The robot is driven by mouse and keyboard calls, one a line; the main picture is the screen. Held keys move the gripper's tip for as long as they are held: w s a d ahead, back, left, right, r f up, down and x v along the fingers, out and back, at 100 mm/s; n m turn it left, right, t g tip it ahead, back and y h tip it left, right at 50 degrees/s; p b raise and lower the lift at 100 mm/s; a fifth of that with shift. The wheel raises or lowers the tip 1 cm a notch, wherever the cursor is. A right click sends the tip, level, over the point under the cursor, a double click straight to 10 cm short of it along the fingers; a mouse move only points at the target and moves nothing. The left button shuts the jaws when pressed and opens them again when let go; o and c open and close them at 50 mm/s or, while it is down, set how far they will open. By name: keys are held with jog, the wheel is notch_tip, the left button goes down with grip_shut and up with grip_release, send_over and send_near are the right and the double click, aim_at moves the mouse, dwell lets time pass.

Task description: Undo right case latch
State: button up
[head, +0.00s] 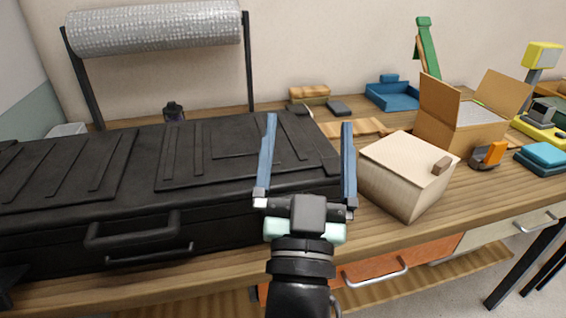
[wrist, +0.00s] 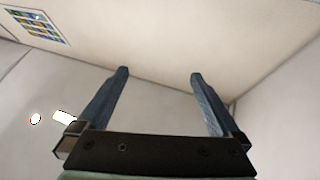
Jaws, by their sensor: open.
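A large black case (head: 225,185) lies closed on the wooden workbench, with ribbed panels on its lid and a handle (head: 133,230) on its front. My gripper (head: 309,122) is open and empty, in front of the case's right end in the head view. Its two blue fingers point up and stand wide apart. The right case latch cannot be made out; my gripper and arm cover part of the case's front right. In the wrist view my gripper's fingers (wrist: 160,75) show with nothing between them, against wall and ceiling; the case is not in that view.
A beige box (head: 400,175) stands close to the right of my gripper on the workbench (head: 480,205). An open cardboard box (head: 455,130) is behind it. A bubble-wrap roll (head: 155,27) hangs on a black stand behind the case. A blue tray (head: 392,97) sits at the back.

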jog(key=s+f+n+g+y+p, duration=0.6)
jog(key=s+f+p, duration=0.7)
jog(key=p, duration=0.8)
jog(key=w+a+y+p, duration=0.1)
jog(key=w+a+p, duration=0.1)
jog(key=w, duration=1.1)
jog(key=shift+w+a+f+m, duration=0.3)
jog(key=shift+a+f+m, duration=0.05)
jog(key=shift+a+m, duration=0.1)
jog(key=shift+c, duration=0.3)
grip_shut()
